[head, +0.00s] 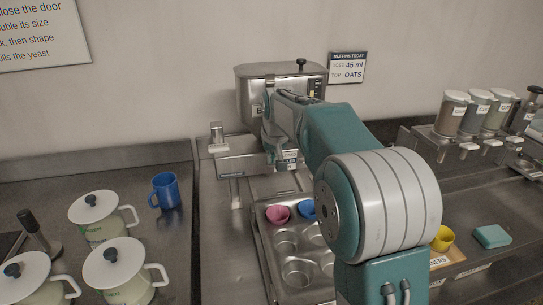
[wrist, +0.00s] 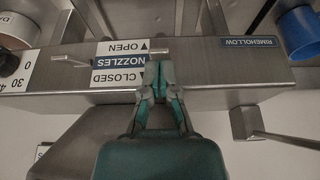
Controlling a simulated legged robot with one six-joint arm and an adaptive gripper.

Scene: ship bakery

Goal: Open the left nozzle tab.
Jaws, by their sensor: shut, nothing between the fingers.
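The dispenser (head: 258,92) is a steel machine against the wall, with a front bar below it. In the wrist view the front panel (wrist: 220,75) carries an upside-down label (wrist: 121,62) reading OPEN, NOZZLES and CLOSED. A short metal tab (wrist: 149,51) sticks out beside the label, level with the word OPEN; I cannot tell for certain that it is the left nozzle tab. My gripper (wrist: 158,70) is shut and empty, its fingertips at the panel beside the label, close to the tab; contact is unclear.
A muffin tin (head: 262,240) with a pink cup (head: 277,214) and a blue cup (head: 307,209) lies below the machine. A blue mug (head: 166,190) and several lidded pots (head: 104,218) stand left. Topping jars (head: 453,112), a yellow cup (head: 442,239) and a teal block (head: 492,237) are right.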

